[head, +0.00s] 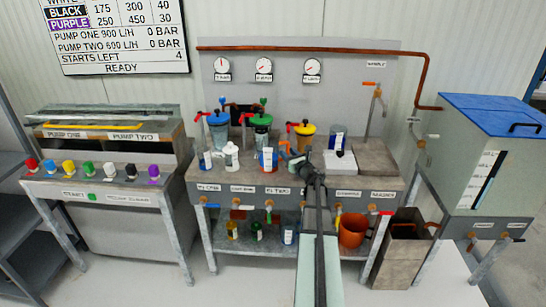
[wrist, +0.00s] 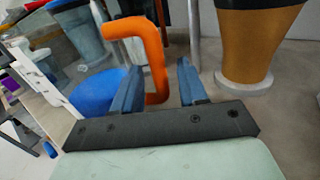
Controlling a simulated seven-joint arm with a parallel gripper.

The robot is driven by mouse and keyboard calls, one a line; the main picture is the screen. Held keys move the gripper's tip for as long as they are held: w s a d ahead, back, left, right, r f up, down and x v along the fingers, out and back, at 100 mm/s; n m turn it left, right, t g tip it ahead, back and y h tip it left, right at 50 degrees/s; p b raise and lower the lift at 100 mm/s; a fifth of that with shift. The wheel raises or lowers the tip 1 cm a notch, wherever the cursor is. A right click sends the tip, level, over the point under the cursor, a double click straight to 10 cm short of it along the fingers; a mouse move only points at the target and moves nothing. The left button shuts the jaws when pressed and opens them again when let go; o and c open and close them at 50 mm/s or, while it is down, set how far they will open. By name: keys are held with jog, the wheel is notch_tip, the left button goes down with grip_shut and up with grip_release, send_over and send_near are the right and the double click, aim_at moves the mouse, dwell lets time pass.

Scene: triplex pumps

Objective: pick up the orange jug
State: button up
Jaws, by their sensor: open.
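In the wrist view an orange C-shaped handle (wrist: 155,58) rises between the two blue fingers of my gripper (wrist: 160,82). The fingers are open, one on each side of the handle, with a visible gap on the right; contact on the left is unclear. The handle's jug body is mostly hidden; a blue rounded part (wrist: 98,92) shows to its left.
A yellow filter housing (head: 305,132) stands just behind; its amber body (wrist: 252,45) is close right in the wrist view. A white box (head: 340,162) lies right. An orange bucket (head: 352,230) stands below.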

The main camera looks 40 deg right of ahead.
jog(key=shift+w+d, duration=0.15)
jog(key=shift+w, duration=0.4)
grip_shut()
